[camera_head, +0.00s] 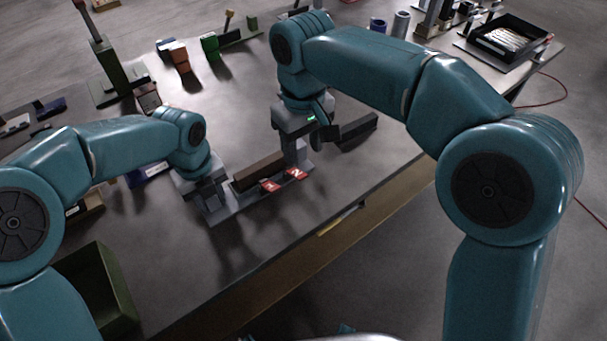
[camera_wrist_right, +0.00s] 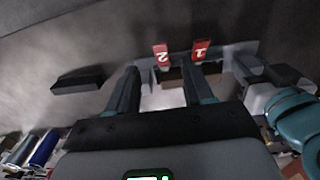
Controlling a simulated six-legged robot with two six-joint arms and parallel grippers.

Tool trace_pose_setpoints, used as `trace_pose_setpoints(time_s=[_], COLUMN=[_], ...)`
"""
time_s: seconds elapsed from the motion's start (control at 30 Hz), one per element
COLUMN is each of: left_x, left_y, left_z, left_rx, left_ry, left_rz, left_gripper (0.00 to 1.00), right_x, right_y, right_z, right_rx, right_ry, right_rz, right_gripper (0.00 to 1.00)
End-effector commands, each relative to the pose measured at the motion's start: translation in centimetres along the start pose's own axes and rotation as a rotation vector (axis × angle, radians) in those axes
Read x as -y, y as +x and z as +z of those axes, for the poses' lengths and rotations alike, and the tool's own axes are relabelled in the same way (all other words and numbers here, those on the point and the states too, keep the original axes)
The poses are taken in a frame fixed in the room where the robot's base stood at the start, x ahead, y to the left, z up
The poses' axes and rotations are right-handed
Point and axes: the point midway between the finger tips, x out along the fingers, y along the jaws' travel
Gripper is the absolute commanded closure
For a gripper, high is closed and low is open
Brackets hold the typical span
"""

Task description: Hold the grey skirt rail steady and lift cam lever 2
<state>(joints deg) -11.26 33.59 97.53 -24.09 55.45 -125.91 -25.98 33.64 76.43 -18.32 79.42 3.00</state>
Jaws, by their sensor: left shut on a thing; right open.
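The grey skirt rail (camera_head: 238,207) lies near the table's front edge, with a dark brown bar (camera_head: 258,171) along it. Red tags 1 (camera_head: 269,186) and 2 (camera_head: 296,174) sit along its front side. My left gripper (camera_head: 208,203) is shut on the rail's left end. My right gripper (camera_head: 297,160) points down at the rail's right end, behind tag 2. In the right wrist view, its open fingers (camera_wrist_right: 158,75) stand either side of a pale grey part, with tag 2 (camera_wrist_right: 161,54) beyond. I cannot clearly make out cam lever 2 between them.
A dark block (camera_head: 360,130) lies right of the rail. Orange (camera_head: 180,58) and green (camera_head: 210,45) blocks stand at the back. A green bin (camera_head: 100,285) is at the front left, and a black tray (camera_head: 508,40) at the far right. The table middle is clear.

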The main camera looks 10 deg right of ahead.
Motion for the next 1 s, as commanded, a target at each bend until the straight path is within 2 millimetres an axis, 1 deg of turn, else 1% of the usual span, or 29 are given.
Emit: trace_pose_setpoints(time_s=[0.03,0.2,0.3,0.4,0.5,0.6,0.83,0.87,0.9,0.97,1.0], left_x=[0.0,0.0,0.0,0.0,0.0,0.0,0.0,0.0,0.0,0.0,0.0], left_y=[-0.1,-0.1,-0.1,-0.1,-0.1,-0.1,-0.1,-0.1,-0.1,-0.1,-0.1], left_z=[0.0,0.0,0.0,0.0,0.0,0.1,0.1,0.1,0.1,0.1,0.1], left_rx=[0.001,0.001,0.001,0.001,0.001,0.001,0.001,0.001,0.001,0.001,0.001], left_ry=[-0.001,-0.001,-0.002,-0.002,-0.002,-0.002,-0.002,-0.002,-0.002,-0.002,-0.002], left_rz=[-0.001,-0.001,-0.001,-0.001,-0.001,-0.001,-0.001,-0.001,-0.001,-0.001,-0.001], left_gripper=[1.00,1.00,1.00,1.00,1.00,1.00,1.00,1.00,1.00,1.00,1.00], right_x=[0.0,0.0,-0.1,-0.1,-0.1,0.0,-0.1,-0.1,-0.1,-0.1,-0.1], right_y=[1.2,5.0,7.0,8.3,9.2,9.6,9.7,9.7,9.7,9.7,9.7], right_z=[0.1,0.1,0.1,0.1,0.1,0.1,0.1,0.1,0.1,0.1,0.1], right_rx=[0.006,0.006,0.006,0.005,0.003,0.002,0.001,0.001,0.001,0.001,0.001], right_ry=[0.000,0.000,-0.001,0.000,0.000,0.000,0.000,0.000,0.000,0.000,0.000], right_rz=[-0.001,-0.001,-0.001,-0.001,-0.001,-0.001,-0.001,-0.001,-0.001,-0.001,-0.001], right_gripper=[0.49,0.49,0.49,0.49,0.49,0.49,0.49,0.55,0.68,0.88,1.00])
